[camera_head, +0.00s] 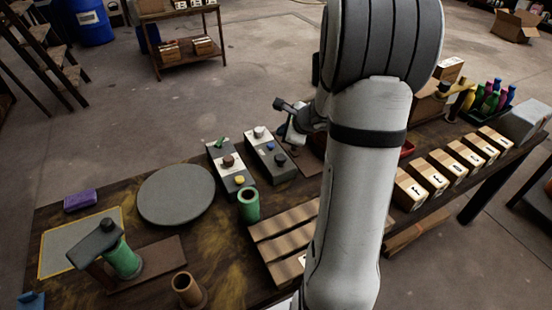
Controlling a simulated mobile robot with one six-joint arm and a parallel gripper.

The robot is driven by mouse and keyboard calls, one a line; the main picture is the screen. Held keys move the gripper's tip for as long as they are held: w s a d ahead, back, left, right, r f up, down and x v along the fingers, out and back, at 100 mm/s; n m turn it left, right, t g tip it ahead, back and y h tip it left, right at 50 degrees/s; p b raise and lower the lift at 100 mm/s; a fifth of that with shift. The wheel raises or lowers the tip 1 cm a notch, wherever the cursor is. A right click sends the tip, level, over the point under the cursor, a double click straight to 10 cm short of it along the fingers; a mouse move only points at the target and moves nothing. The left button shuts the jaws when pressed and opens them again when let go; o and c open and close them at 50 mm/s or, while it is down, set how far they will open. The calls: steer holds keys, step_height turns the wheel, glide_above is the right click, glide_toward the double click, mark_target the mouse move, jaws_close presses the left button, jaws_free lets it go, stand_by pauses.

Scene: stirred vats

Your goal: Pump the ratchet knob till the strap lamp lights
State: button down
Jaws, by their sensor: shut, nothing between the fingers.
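My gripper (294,134) shows only in part beside my large white and grey arm link, above the far end of the control boxes. It looks small and dark, shut and empty. A left control box (222,158) carries a green lever (219,143), a dark red knob (228,161) and a yellow button (239,181). A right control box (265,164) carries a pale round knob (259,132), a small blue part (270,147) and a black knob (280,159). I cannot tell which is the ratchet knob or the strap lamp.
The brown table (215,237) holds a grey disc (176,194), a green cup (248,205), a green cylinder with a dark lever (122,258), a brown cup (187,289), wooden slats (287,228), and a purple block (81,200). Lettered boxes (441,168) line the right side.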

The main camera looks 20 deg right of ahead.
steer(key=shift+r, duration=0.75)
steer(key=b, duration=0.7)
glide_above(281, 157)
steer(key=s, duration=0.1)
step_height(281, 157, down, 8)
steer(key=shift+d+r, duration=0.1)
steer(key=shift+f+b, duration=0.5)
steer(key=shift+b, duration=0.05)
steer(key=shift+f, duration=0.1)
stand_by(0.7)
steer(key=shift+f+b, duration=0.35)
steer(key=shift+b, duration=0.2)
steer(key=shift+s+f+b, duration=0.1)
steer(key=shift+f+b, duration=1.1)
steer(key=shift+b, duration=0.05)
stand_by(1.0)
stand_by(0.3)
steer(key=shift+r+p, duration=1.25)
steer(key=shift+r, duration=0.4)
